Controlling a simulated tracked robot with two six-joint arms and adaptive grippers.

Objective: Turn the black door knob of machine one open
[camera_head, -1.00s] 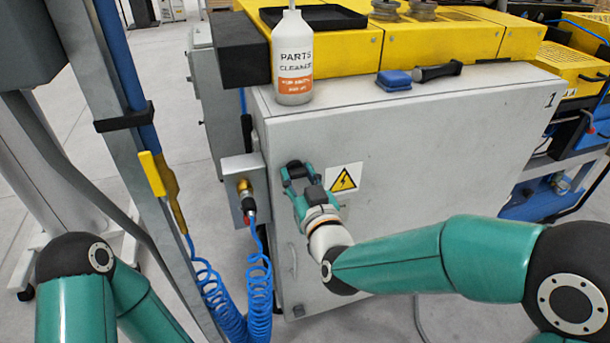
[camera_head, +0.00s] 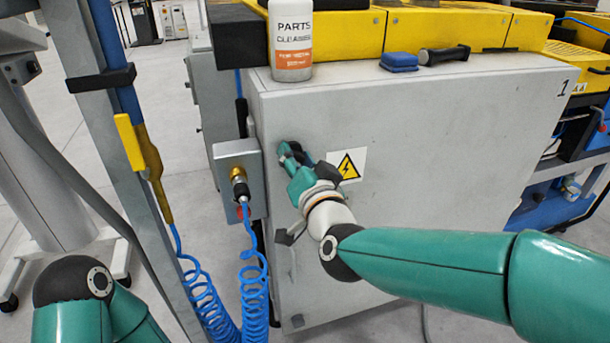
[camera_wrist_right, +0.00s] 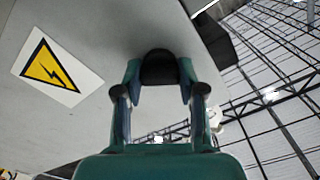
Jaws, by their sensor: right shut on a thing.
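The black door knob (camera_wrist_right: 158,68) sits on the grey cabinet door between my right gripper's fingers in the right wrist view. In the head view the gripper and wrist mostly hide it. My right gripper (camera_head: 289,151) is at the upper left of the door, shut on the knob. Its two fingers (camera_wrist_right: 160,95) flank the knob in the wrist view. The grey cabinet of machine one (camera_head: 430,180) carries the number 1 at its upper right. Its door looks closed. Only part of my left arm shows at the lower left; its gripper is out of view.
A yellow warning sign (camera_head: 347,165) is right of my gripper. A grey box (camera_head: 238,165) with blue coiled hoses (camera_head: 255,290) is left of it. A parts cleaner bottle (camera_head: 291,40), a blue block (camera_head: 399,61) and a black-handled tool (camera_head: 444,54) stand or lie on top.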

